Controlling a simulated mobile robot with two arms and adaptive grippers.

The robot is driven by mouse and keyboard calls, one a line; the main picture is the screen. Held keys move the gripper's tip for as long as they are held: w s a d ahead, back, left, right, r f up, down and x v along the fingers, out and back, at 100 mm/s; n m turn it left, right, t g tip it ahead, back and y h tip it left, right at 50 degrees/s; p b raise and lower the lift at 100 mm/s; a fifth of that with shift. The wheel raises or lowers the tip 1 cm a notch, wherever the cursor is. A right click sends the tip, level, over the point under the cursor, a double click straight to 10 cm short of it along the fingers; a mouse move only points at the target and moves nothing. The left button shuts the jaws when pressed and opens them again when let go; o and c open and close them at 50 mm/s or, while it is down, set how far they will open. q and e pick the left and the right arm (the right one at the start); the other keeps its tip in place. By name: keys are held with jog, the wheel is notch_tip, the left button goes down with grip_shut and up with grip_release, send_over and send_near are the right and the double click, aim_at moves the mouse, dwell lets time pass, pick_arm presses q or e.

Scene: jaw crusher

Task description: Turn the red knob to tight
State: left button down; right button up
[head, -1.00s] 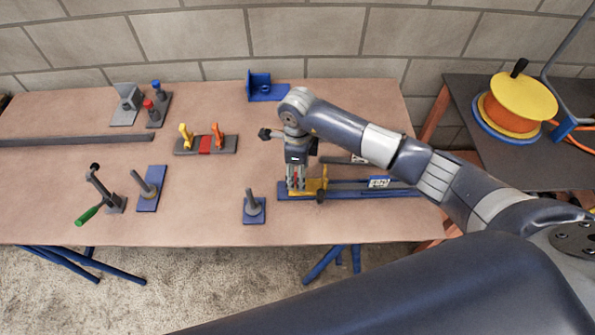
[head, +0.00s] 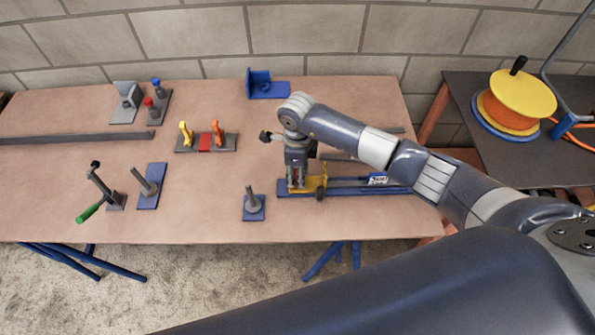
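The red knob (head: 148,102) sits on a short grey post at the back left of the table, in front of a similar blue knob (head: 155,82). Both stand on a dark grey base plate (head: 158,116). No gripper is near the red knob. My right gripper (head: 297,187) points down far to the right of it, at the yellow part (head: 318,172) of a blue rail device (head: 345,189). Its fingertips are small and partly hidden against the yellow part, so I cannot tell whether they are open or shut. My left gripper is out of view.
The table (head: 100,220) also holds a yellow and orange lever unit (head: 205,143), a green-handled lever (head: 90,212), two posts on blue plates, a blue bracket (head: 265,85) and a long grey bar (head: 70,139). A cable reel (head: 520,90) stands on the right-hand table.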

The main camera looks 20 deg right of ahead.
jog(key=shift+m+b, duration=0.4)
jog(key=shift+m, duration=0.6)
jog(key=m+b, duration=0.1)
jog(key=m, duration=0.5)
jog(key=m+b, duration=0.1)
jog(key=m, duration=0.3)
jog(key=shift+m, duration=0.4)
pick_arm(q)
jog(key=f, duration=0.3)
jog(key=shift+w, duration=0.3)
pick_arm(e)
jog(key=m, duration=0.4)
jog(key=shift+m, duration=0.4)
jog(key=shift+w, duration=0.1)
jog(key=o, duration=1.1)
jog(key=shift+r, duration=0.15)
notch_tip(320, 180, up, 12)
jog(key=shift+f, duration=0.15)
